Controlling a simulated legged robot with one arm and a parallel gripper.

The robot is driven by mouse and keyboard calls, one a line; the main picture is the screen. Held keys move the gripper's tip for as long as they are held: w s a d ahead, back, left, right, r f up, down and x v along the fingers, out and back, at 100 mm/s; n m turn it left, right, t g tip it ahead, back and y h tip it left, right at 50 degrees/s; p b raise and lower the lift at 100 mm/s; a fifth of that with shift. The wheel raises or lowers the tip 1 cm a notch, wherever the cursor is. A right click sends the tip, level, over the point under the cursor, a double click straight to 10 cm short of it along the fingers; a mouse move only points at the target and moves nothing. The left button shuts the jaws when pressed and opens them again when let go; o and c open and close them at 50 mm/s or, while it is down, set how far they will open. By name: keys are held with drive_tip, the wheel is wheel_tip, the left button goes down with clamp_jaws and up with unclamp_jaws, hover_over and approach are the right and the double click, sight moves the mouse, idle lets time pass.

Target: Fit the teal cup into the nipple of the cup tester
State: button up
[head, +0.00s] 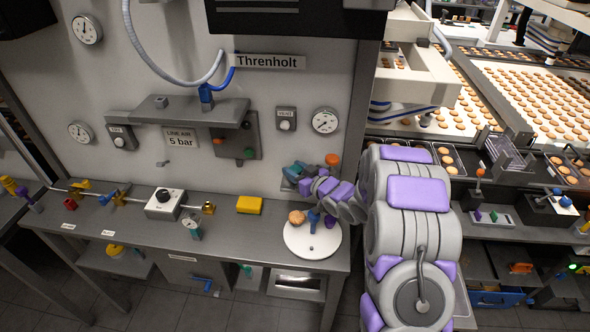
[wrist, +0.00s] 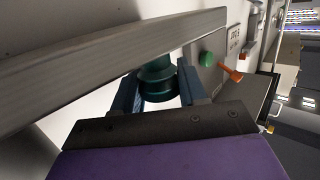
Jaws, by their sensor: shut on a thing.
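My gripper (wrist: 157,90) is shut on the teal cup (wrist: 158,82), a dark teal ribbed cylinder held between its two blue fingers in the wrist view. In the head view my gripper (head: 297,172) is in front of the wall at the right of the bench, above the white round plate, with teal showing at its end. The cup's upper end is close to or behind the edge of a grey bar (wrist: 130,70) in the wrist view. I cannot make out the tester's nipple, or whether the cup touches it.
The white round plate (head: 300,248) bears a biscuit (head: 297,217) and a blue fitting (head: 313,219). A yellow block (head: 249,205) lies to its left. A grey shelf (head: 185,108) and a panel with knobs (head: 238,128) are on the wall. An orange knob (head: 332,160) is beside my gripper.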

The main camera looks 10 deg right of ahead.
drive_tip(key=shift+f, duration=0.35)
drive_tip(key=o, duration=1.1)
drive_tip(key=shift+s, duration=0.1)
drive_tip(key=v, duration=1.7)
drive_tip(key=shift+d+f, duration=0.1)
drive_tip(key=shift+d, duration=0.1)
